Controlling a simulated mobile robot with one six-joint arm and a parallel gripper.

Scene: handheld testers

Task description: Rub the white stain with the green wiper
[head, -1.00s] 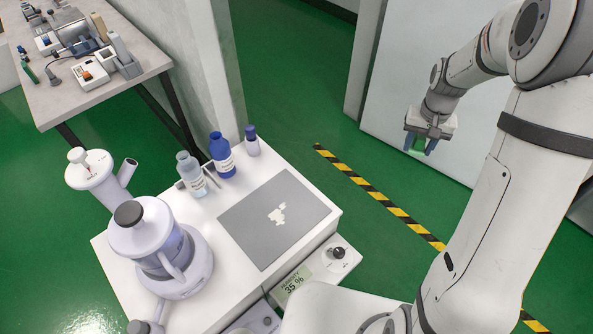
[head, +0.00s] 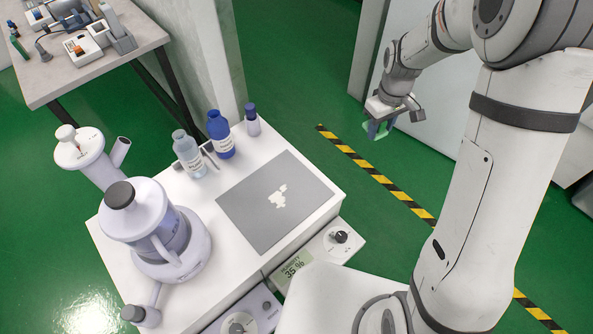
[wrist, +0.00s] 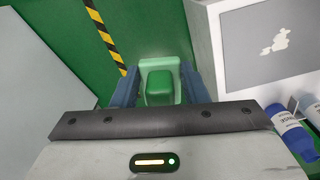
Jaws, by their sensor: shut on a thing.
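The white stain (head: 278,197) is an irregular patch on the grey mat (head: 245,222), which lies on top of the white bench. The stain also shows at the upper right of the wrist view (wrist: 276,42). My gripper (head: 376,130) is up and to the right of the bench, over the green floor. It is shut on the green wiper (wrist: 160,86), which sits between its blue fingers in the wrist view. In the head view the wiper is small and partly hidden by the fingers. The wiper is well apart from the mat and the stain.
Several bottles, including a blue one (head: 221,135), stand along the back edge of the mat's bench. A large white vessel (head: 150,230) stands at its left. A humidity device (head: 312,262) sits at the front right. The space between my gripper and the mat is clear.

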